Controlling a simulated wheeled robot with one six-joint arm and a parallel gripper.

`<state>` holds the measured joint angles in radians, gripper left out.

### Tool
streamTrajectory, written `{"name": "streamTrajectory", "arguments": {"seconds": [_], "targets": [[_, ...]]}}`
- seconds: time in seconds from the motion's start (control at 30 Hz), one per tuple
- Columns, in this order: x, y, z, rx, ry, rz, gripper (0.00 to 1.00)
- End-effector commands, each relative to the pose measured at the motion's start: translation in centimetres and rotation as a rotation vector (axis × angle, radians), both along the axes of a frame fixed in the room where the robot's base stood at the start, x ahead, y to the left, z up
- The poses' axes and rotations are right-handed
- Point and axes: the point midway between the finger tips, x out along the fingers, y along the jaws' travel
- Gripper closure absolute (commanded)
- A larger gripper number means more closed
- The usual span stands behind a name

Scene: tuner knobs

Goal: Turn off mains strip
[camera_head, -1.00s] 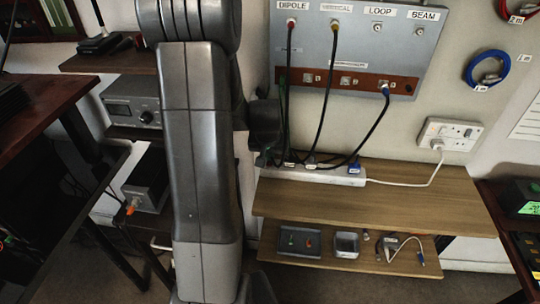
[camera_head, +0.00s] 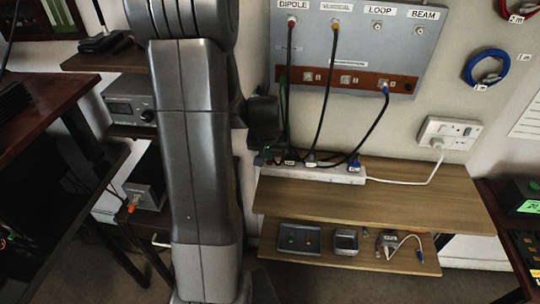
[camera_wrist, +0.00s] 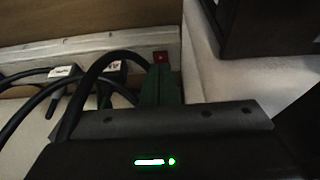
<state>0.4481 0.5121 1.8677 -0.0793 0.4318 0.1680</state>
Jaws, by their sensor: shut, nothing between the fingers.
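The white mains strip (camera_head: 335,176) lies along the back of the upper wooden shelf, with several plugs in it. In the wrist view the strip (camera_wrist: 90,52) runs across the upper left, and its red switch (camera_wrist: 161,57) sits near its right end. My gripper (camera_wrist: 160,78) is shut and empty, its green fingertips just below the switch in the picture. I cannot tell whether they touch it. In the head view my gripper (camera_head: 268,157) is at the left end of the strip, partly hidden by my arm; the switch is hidden there.
Black cables (camera_wrist: 98,75) loop close left of my fingers. The grey antenna panel (camera_head: 350,45) hangs above the strip. A white cable (camera_head: 410,181) runs to the wall socket (camera_head: 450,132). Small devices (camera_head: 345,241) sit on the lower shelf. The upper shelf's front (camera_head: 390,208) is clear.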

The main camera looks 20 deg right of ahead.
Motion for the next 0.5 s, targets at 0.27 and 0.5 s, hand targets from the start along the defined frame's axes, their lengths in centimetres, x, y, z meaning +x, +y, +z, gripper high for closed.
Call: {"name": "streamTrajectory", "arguments": {"seconds": [0.27, 0.5], "targets": [[-0.5, 0.5, 5.1, -0.006, -0.010, 0.002, 1.00], [-1.6, 1.2, 8.9, -0.007, -0.011, 0.003, 1.00]]}}
